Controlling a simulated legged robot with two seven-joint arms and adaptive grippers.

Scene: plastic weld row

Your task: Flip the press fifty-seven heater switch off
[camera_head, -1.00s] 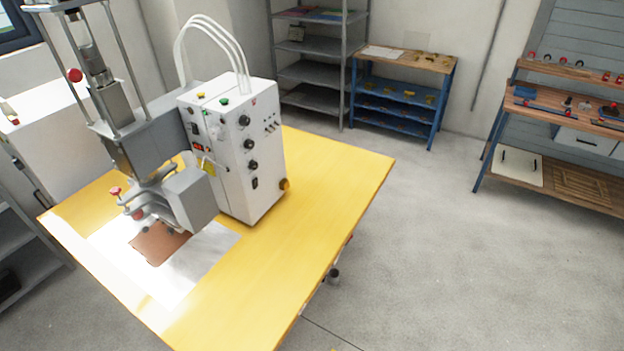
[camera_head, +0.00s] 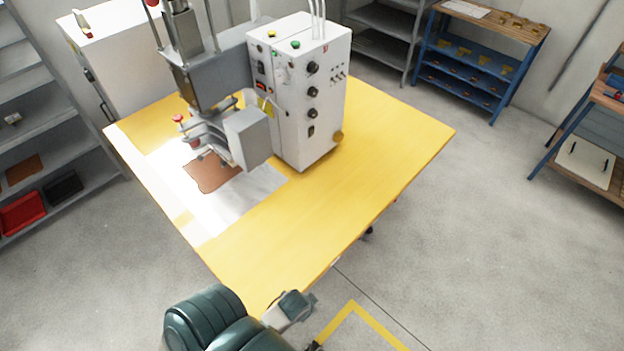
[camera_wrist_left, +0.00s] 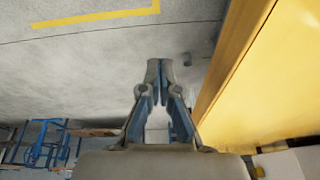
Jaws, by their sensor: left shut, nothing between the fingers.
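The press (camera_head: 215,75) stands on a yellow table (camera_head: 330,210), with its white control box (camera_head: 300,110) at its right. A black rocker-like switch (camera_head: 311,131) sits below a column of black knobs on the box's right face. A red-lit switch (camera_head: 261,84) is on its left face. No label is readable, so I cannot tell which is the heater switch or its position. My left gripper (camera_wrist_left: 160,80) is shut and empty in the left wrist view, beside the table edge and away from the box. A dark green arm part of mine is at the head view's bottom. My right gripper is not in view.
A brown sheet (camera_head: 212,172) lies on a white area under the press head. Grey shelves (camera_head: 70,190) stand at the left, and a blue rack (camera_head: 470,65) at the back. The floor right of the table is clear, with yellow tape (camera_head: 352,306) near the front.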

